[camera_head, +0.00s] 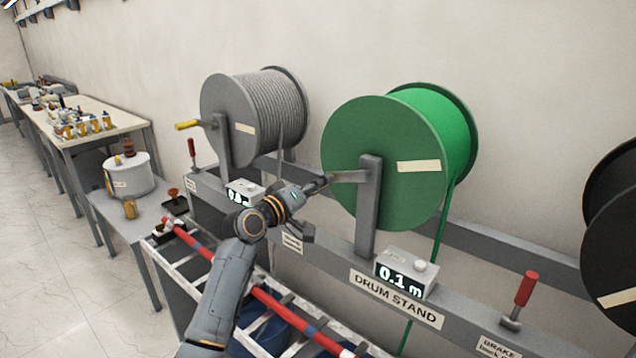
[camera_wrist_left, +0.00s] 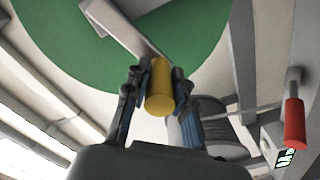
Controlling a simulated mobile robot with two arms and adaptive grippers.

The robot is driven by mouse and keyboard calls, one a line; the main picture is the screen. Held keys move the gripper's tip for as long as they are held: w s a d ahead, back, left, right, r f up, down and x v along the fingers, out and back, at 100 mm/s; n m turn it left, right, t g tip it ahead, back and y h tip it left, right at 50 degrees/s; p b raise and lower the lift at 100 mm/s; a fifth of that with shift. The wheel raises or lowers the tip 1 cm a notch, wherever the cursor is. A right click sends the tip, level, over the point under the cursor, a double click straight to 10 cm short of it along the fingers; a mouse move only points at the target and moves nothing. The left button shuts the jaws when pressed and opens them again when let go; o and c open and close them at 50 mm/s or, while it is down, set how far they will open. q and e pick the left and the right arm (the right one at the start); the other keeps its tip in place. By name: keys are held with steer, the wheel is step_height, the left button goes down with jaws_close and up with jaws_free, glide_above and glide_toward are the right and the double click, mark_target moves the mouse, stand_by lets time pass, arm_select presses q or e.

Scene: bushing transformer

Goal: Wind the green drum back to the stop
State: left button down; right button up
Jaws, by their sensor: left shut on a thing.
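The green drum (camera_head: 377,160) hangs on the drum stand (camera_head: 460,308), with a green line running down from its right side. It also shows in the left wrist view (camera_wrist_left: 60,45). Its counter (camera_head: 405,275) reads 0.1 m. A grey crank arm (camera_head: 349,177) reaches left from the drum's hub. My left gripper (camera_head: 318,185) is at the crank's end. In the left wrist view, its fingers are shut on the yellow crank handle (camera_wrist_left: 160,88). In the head view the handle is hidden by the gripper. My right gripper is not in view.
A grey drum (camera_head: 262,110) with its own yellow-handled crank (camera_head: 188,125) stands to the left. A black drum (camera_head: 615,240) is at the right edge. Red brake levers (camera_head: 525,290) rise from the stand. A red and blue pole (camera_head: 270,301) lies below my arm.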

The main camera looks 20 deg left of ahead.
arm_select(q)
steer(key=shift+f, duration=0.4)
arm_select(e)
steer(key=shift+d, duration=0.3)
arm_select(q)
steer(key=c, duration=1.1)
jaws_free()
steer(key=shift+r, duration=0.1)
steer(key=shift+r, duration=0.1)
steer(key=v, duration=1.2)
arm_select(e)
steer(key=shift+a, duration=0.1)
arm_select(q)
steer(key=shift+w, duration=0.1)
